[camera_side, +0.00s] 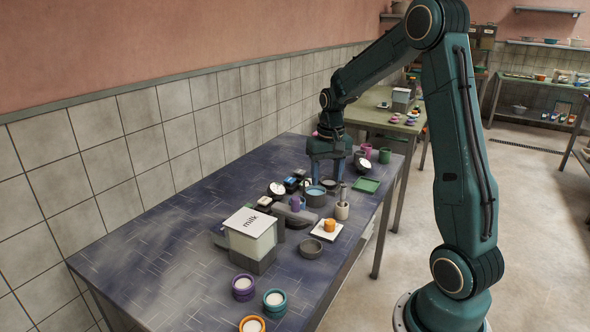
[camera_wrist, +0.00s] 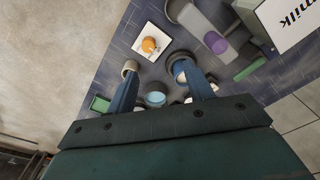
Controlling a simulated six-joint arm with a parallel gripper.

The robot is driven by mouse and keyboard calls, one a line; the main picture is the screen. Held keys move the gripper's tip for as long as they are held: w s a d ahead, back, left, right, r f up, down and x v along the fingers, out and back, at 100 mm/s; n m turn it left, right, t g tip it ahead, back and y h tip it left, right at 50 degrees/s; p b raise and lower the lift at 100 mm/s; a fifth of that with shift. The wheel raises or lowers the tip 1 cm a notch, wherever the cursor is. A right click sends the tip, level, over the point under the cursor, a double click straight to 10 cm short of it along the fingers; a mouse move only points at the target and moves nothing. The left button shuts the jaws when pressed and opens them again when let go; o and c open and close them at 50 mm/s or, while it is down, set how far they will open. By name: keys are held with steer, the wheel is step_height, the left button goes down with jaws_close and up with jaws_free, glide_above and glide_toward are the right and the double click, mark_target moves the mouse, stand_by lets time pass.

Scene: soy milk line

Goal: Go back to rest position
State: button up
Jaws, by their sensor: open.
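My gripper (camera_side: 328,177) is above the far half of the dark blue table (camera_side: 150,240), pointing down, with its fingers apart. In the wrist view its two blue fingers (camera_wrist: 161,82) are spread wide, with nothing held between them. I cannot tell exactly how high the fingertips are above the table.
Purple (camera_side: 243,289) and teal (camera_side: 275,304) cups are at the front. A green tray (camera_side: 366,186) lies right of the gripper. A tiled wall (camera_side: 150,150) runs behind.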

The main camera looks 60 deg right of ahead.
steer(key=s+a+r+n+t, duration=0.2)
steer(key=s+a+r+n, duration=0.25)
steer(key=a+r, duration=0.75)
steer(key=s+a+n+t, duration=0.3)
steer(key=s+a, duration=0.8)
steer(key=s, duration=0.1)
steer(key=shift+s+a, duration=0.2)
steer(key=shift+a, duration=0.05)
steer(key=shift+n, duration=0.25)
